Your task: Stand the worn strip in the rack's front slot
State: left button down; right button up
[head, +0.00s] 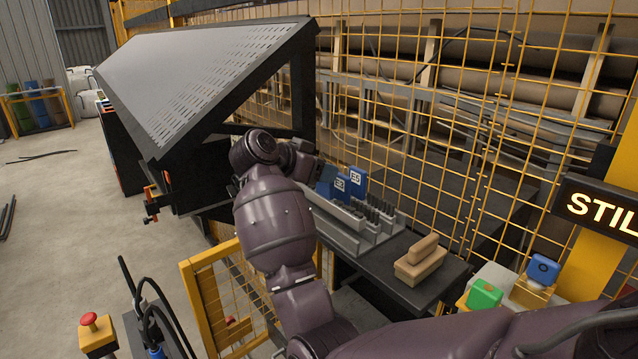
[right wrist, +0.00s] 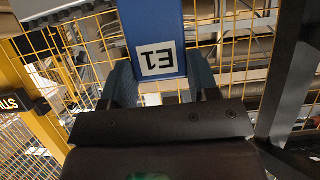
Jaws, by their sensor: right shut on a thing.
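My right gripper (right wrist: 161,82) is shut on a blue strip marked E1 (right wrist: 154,24). The label reads upside down in the right wrist view, and I cannot tell wear on it. In the head view my right gripper (head: 312,170) is beyond my purple wrist, which hides most of it. The grey rack (head: 338,232) stands on the dark bench just beyond and to the right of my wrist. Blue strips, one marked E5 (head: 357,179) and one whose label is hard to read (head: 340,186), stand upright near its back. The front slot cannot be made out clearly. My left gripper is out of view.
A row of dark pegs (head: 380,213) is by the rack. A wooden block with a grip (head: 420,262) lies on the bench to the right. A yellow mesh fence (head: 450,120) runs behind. A large tilted perforated panel (head: 200,80) stands left of my wrist.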

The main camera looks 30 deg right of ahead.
aim_at(323, 184)
jog(key=shift+f, duration=1.8)
jog(key=shift+f, duration=0.15)
jog(key=o, duration=1.4)
